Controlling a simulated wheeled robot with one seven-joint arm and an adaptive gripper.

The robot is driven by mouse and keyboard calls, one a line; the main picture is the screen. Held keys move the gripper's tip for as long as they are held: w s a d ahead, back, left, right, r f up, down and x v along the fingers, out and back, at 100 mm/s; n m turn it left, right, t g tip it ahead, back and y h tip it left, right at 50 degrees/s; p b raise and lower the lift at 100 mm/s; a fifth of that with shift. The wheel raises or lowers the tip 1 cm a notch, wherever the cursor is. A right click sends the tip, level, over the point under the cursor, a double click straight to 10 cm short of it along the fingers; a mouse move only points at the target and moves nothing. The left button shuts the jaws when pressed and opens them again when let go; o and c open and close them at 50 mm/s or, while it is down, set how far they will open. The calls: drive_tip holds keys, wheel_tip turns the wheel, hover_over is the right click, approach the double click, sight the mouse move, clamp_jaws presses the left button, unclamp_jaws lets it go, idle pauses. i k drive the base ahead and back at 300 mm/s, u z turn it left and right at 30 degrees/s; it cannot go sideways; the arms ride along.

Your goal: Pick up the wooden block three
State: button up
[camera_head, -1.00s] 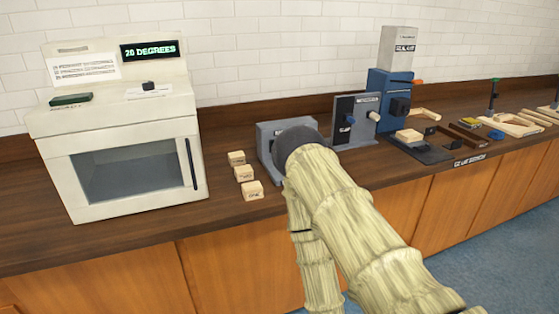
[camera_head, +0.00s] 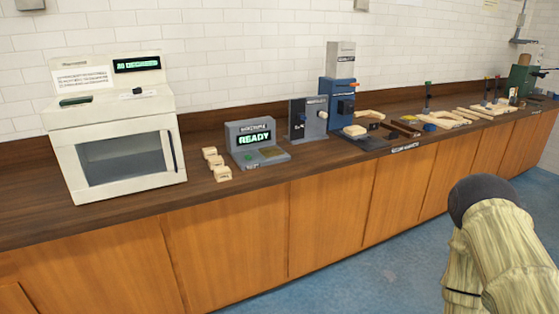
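Three small pale wooden blocks stand in a row on the dark counter, between the white oven and the grey device reading READY. The near block (camera_head: 222,173) is closest to the counter's front edge. The middle block (camera_head: 215,162) and the far block (camera_head: 209,153) are behind it. Their markings are too small to read, so I cannot tell which is block three. My arm shows at the lower right, in front of the counter and well away from the blocks. My gripper cannot be made out.
The white oven (camera_head: 120,160) stands left of the blocks, and the grey READY device (camera_head: 252,140) close on their right. A blue machine (camera_head: 340,100) and several wooden parts lie farther right. The counter (camera_head: 120,215) is bare in front of the oven. Blue floor (camera_head: 350,275) is open before the cabinets.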

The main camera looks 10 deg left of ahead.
sight(211, 152)
drive_tip(key=u, duration=0.05)
drive_tip(key=k, duration=0.25)
drive_tip(key=z, duration=0.65)
drive_tip(key=i, duration=1.45)
drive_tip(key=u, duration=1.5)
drive_tip(key=i, duration=0.95)
drive_tip(key=u, duration=0.95)
